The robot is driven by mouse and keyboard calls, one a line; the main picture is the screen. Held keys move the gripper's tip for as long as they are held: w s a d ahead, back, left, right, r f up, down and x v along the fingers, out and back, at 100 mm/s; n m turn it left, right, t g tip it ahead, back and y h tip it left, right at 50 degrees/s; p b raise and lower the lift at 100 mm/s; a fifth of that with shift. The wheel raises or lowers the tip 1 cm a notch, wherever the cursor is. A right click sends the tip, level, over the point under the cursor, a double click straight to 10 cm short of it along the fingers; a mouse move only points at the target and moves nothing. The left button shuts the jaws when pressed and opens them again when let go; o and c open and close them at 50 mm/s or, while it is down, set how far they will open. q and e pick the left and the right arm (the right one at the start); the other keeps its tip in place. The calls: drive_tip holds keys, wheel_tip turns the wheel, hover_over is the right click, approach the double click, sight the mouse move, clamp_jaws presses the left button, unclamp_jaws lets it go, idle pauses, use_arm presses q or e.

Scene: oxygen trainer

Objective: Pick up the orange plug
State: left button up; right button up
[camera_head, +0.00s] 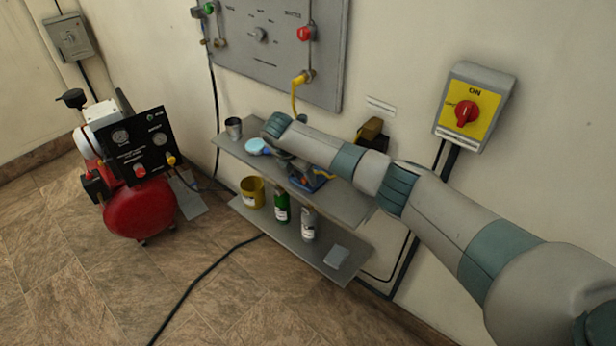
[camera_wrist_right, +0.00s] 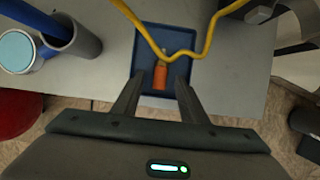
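My right gripper (camera_wrist_right: 161,82) is open, with a finger on each side of the plug and a gap to both. In the head view my right arm reaches in from the right, and the right gripper (camera_head: 297,172) is over the upper shelf by the blue tray (camera_head: 318,184). The arm and gripper hide most of the tray there, and I cannot make out the plug. My left gripper is not in view.
Below stand a yellow can (camera_head: 252,191), a green bottle (camera_head: 281,206) and a grey bottle (camera_head: 308,224). A red compressor (camera_head: 140,208) stands left on the floor.

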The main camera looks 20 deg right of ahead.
idle(0.3)
clamp_jaws()
idle(0.4)
